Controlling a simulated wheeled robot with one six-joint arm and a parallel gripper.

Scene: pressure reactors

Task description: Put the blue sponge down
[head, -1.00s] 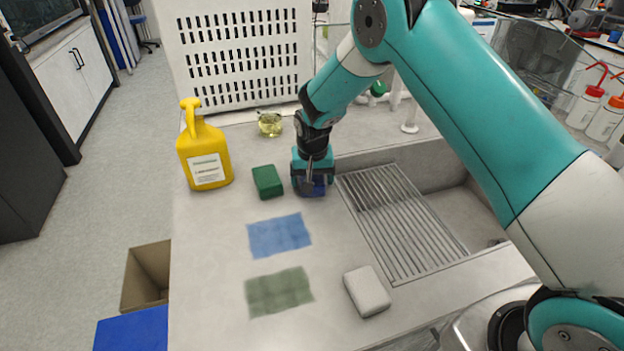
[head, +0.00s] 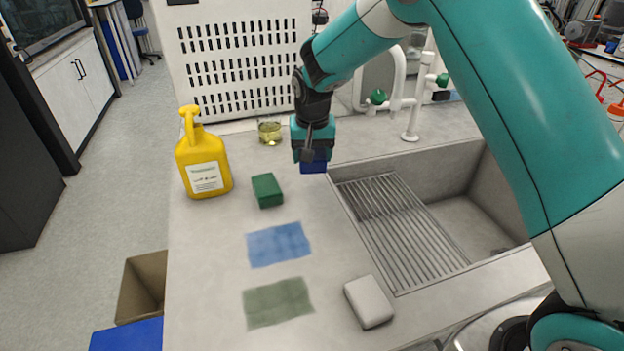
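The blue sponge (head: 314,166) is a dark blue block at the tip of my gripper (head: 312,156). My gripper points down and looks shut on the sponge, though the teal housing hides most of the fingers and the sponge's upper part. The sponge appears held above the counter, just left of the sink's drying rack. A green sponge (head: 267,190) lies on the counter to its left, and a white sponge (head: 369,301) lies near the front. A blue cloth (head: 278,244) and a grey-green cloth (head: 278,303) lie flat on the counter.
A yellow bottle (head: 204,160) stands at the counter's left edge. A small glass of yellowish liquid (head: 269,132) stands behind the green sponge. A white perforated crate (head: 240,60) is at the back. The sink (head: 450,165) and slatted rack (head: 395,225) are right; green-handled taps (head: 412,100) stand behind.

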